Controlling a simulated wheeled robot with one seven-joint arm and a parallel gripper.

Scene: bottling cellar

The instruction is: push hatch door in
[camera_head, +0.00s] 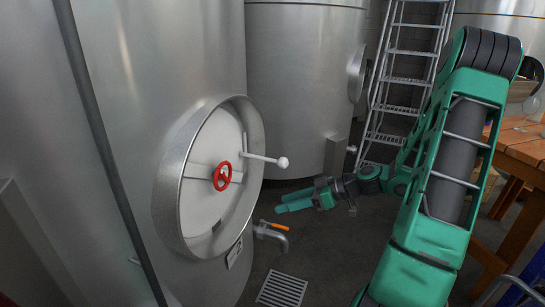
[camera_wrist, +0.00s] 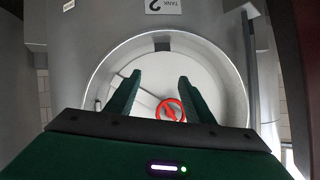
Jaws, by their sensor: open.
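The hatch door (camera_head: 215,150) is a pale round plate set within a thick metal collar (camera_head: 175,190) on the front of the left tank. It carries a red handwheel (camera_head: 222,176) and a rod with a white knob (camera_head: 282,162). I cannot tell whether the door sits fully flush. My gripper (camera_head: 283,203) is to the right of the hatch and a little lower, apart from it, its fingers pointing left. In the wrist view my open, empty gripper (camera_wrist: 159,80) faces the hatch door (camera_wrist: 205,88), with the red handwheel (camera_wrist: 170,109) between the fingers in the picture.
A floor drain (camera_head: 281,289) lies below. A ladder (camera_head: 405,80) stands behind, and a wooden table (camera_head: 525,148) is at right. Open floor surrounds the drain.

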